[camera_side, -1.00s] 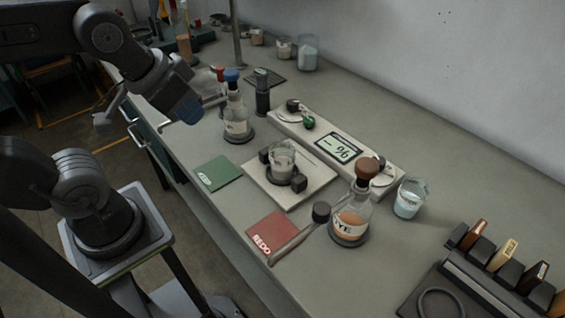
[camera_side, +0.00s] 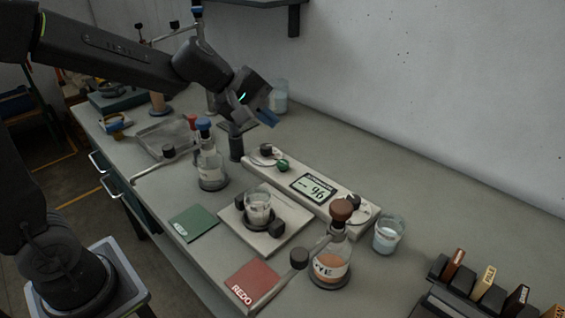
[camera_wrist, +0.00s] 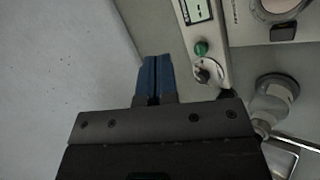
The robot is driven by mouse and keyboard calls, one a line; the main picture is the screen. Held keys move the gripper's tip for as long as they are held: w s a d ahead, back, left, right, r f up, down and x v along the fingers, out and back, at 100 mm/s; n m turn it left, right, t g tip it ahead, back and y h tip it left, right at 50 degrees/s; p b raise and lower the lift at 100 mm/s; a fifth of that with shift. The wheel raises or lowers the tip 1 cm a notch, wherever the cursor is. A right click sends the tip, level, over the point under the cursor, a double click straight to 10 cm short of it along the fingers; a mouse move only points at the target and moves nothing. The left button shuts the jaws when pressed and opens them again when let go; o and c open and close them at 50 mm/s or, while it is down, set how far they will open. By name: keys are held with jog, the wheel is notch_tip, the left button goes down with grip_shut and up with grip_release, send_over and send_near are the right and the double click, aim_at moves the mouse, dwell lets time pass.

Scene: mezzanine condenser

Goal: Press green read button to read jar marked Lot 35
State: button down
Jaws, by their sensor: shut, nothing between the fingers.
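The green button (camera_side: 283,165) sits on the left end of the long pale instrument bar, beside a black knob (camera_side: 266,150). In the wrist view the green button (camera_wrist: 201,49) is to the right of my fingertips. A jar (camera_side: 257,206) stands on the square plate in front of the bar; I cannot read its marking. The bar's display (camera_side: 314,188) shows dashes and a percent sign. My gripper (camera_side: 269,118) is in the air above and behind the button, apart from it. In the wrist view its blue fingers (camera_wrist: 154,75) are shut and empty.
A blue-capped bottle (camera_side: 209,160) and a dark cylinder (camera_side: 236,148) stand left of the bar. A brown-topped dye flask (camera_side: 329,262) and a beaker (camera_side: 389,234) stand at its right. Green (camera_side: 193,222) and red REDO (camera_side: 253,283) mats lie in front. The wall is close behind.

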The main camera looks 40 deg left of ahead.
aim_at(283, 163)
jog(key=w+a+f+n+t, duration=0.1)
jog(key=w+a+f+n, duration=0.4)
jog(key=w+n, duration=0.3)
jog(key=shift+w+f+y, duration=0.4)
jog(key=shift+w+f, duration=0.2)
jog(key=shift+w, duration=0.05)
jog(key=shift+f, duration=0.1)
jog(key=shift+f, duration=4.3)
jog(key=shift+f, duration=0.4)
jog(key=shift+f, duration=0.65)
jog(key=shift+r, duration=1.05)
